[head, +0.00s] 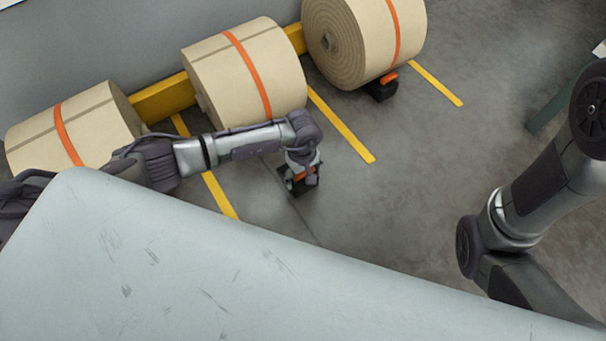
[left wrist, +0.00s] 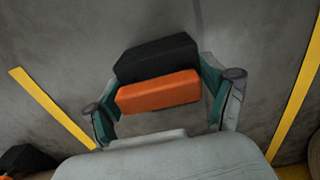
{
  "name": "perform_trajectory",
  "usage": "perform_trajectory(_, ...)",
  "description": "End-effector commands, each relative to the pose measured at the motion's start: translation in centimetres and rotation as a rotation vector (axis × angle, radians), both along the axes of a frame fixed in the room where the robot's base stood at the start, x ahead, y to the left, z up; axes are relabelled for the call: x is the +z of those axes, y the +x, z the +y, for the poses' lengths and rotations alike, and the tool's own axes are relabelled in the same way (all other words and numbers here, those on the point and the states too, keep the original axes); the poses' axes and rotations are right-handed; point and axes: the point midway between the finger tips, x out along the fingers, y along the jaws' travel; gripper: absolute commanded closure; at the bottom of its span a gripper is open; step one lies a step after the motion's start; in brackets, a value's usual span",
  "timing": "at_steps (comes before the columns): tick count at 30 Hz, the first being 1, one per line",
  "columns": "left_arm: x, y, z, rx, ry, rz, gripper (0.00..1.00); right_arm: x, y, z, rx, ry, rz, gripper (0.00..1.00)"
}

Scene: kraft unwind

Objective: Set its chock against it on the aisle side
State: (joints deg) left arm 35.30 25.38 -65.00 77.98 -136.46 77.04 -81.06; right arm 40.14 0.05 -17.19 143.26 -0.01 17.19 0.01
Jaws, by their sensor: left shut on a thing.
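My left gripper (head: 303,180) is shut on a wheel chock (head: 298,189), black with an orange face. In the left wrist view the chock (left wrist: 157,75) sits between the two teal-padded fingers (left wrist: 162,98). In the head view it is low over the floor, in front of the middle kraft roll (head: 232,85) and apart from it. I cannot tell whether it touches the floor. The middle roll has an orange band, and my left arm covers its lower front. No chock shows against its visible part. My right gripper is out of view; only my right arm shows.
A right roll (head: 360,35) has a black and orange chock (head: 382,90) at its front. A left roll (head: 85,125) is partly behind my arm. A yellow rail (head: 160,98) runs behind the rolls. Yellow floor lines (head: 342,125) separate the bays. The aisle floor (head: 400,170) is clear.

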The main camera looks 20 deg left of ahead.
Motion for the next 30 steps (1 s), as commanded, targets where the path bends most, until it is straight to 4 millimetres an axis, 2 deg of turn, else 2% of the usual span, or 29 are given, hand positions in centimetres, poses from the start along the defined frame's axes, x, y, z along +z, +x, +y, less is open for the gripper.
perform_trajectory(30,0.09,0.85,0.92,0.001,0.0,-0.002,0.59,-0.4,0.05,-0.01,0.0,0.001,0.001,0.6)
